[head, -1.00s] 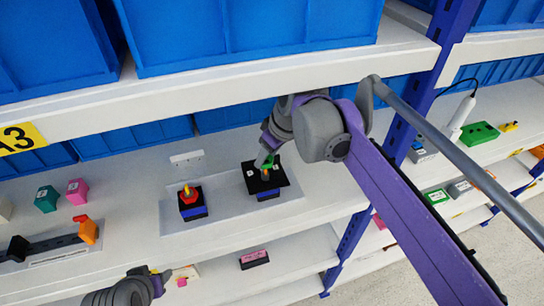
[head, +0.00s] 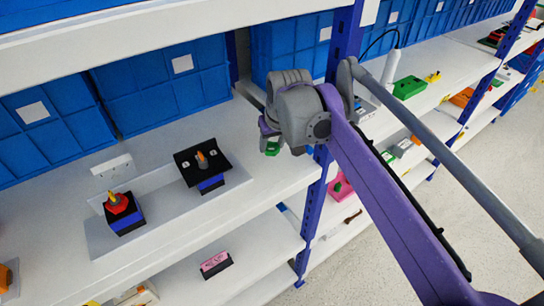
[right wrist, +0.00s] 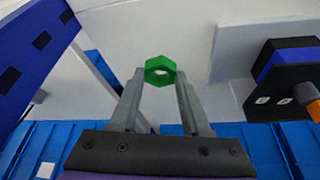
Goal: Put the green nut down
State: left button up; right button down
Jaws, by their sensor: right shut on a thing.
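My right gripper (right wrist: 160,85) is shut on the green nut (right wrist: 160,71), which sits between its fingertips in the right wrist view. In the head view the nut (head: 272,148) shows below the gripper, to the right of the black-topped switch box (head: 203,161). That box has an orange post (head: 202,158) standing up from its top, with no nut visible on it. The wrist view shows pale shelf surface behind the nut. Whether the nut touches the shelf I cannot tell. My left gripper is not in view.
A box with a red and yellow knob (head: 120,210) stands left of the switch box on a grey plate (head: 100,243). Bare white shelf (head: 240,130) lies right of the switch box, bounded by a blue upright (head: 318,180). Blue bins (head: 160,85) stand behind.

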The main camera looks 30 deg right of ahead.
aim_at(272, 164)
jog(key=shift+f, duration=1.95)
jog(key=shift+f, duration=0.15)
jog(key=shift+c, duration=1.8)
grip_release()
jog(key=shift+r, duration=0.2)
jog(key=v, duration=1.2)
jog(key=shift+p, duration=0.4)
jog(key=shift+f, duration=0.15)
